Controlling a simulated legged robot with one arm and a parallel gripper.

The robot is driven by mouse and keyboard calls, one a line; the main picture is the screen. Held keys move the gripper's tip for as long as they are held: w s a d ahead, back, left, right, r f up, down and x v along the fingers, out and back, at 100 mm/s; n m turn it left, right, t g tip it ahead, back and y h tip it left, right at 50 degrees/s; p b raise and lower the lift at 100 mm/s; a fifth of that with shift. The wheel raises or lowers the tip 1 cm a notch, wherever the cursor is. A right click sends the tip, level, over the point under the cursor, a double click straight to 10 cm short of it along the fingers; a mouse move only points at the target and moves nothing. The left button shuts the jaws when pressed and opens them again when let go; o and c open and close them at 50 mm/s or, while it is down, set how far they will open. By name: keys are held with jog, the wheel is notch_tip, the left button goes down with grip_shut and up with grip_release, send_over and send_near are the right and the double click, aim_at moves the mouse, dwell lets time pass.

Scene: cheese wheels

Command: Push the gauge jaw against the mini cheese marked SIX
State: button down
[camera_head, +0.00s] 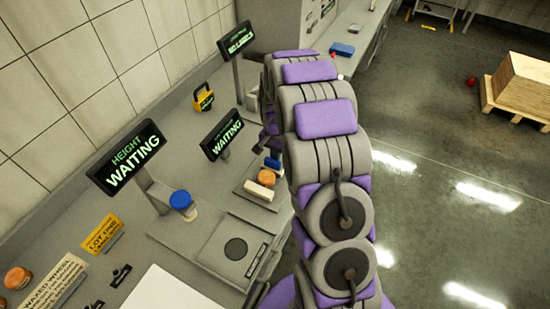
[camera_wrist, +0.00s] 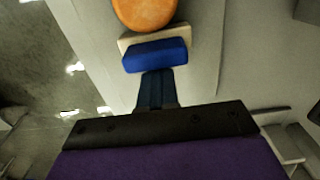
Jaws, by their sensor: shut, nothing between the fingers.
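The orange mini cheese (camera_head: 267,176) sits on the small gauge plate (camera_head: 247,194). It also shows at the top of the wrist view (camera_wrist: 146,12); no SIX mark is readable. A cream block (camera_head: 259,190) is on its near side in the head view. The blue block (camera_head: 273,163) is on its far side; in the wrist view the blue block (camera_wrist: 156,55) has a cream strip (camera_wrist: 125,44) between it and the cheese. My gripper (camera_wrist: 158,82) is shut and empty, its tips right behind the blue block; contact cannot be told. My arm mostly hides it in the head view.
A WAITING display (camera_head: 222,135) stands behind the gauge. A HEIGHT WAITING display (camera_head: 127,157) and a blue-topped post (camera_head: 181,200) are to the left. A flat plate with a dark disc (camera_head: 236,249) lies in front. A yellow padlock-shaped object (camera_head: 203,98) stands near the wall.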

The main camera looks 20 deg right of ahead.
jog(key=shift+s+a, duration=0.2)
jog(key=shift+a, duration=0.1)
jog(key=shift+s+f+p, duration=0.1)
jog(key=shift+s+p, duration=0.05)
jog(key=shift+p, duration=0.2)
dwell(1.3)
jog(key=shift+p, duration=0.5)
dwell(1.7)
jog(key=shift+w+d, duration=0.15)
jog(key=shift+w, duration=0.05)
jog(key=shift+w+d+p, duration=0.25)
jog(key=shift+w+d, duration=0.55)
jog(key=shift+d, duration=0.2)
jog(key=shift+w+d+p, duration=0.2)
jog(key=shift+w+d, duration=0.55)
jog(key=shift+d, duration=0.2)
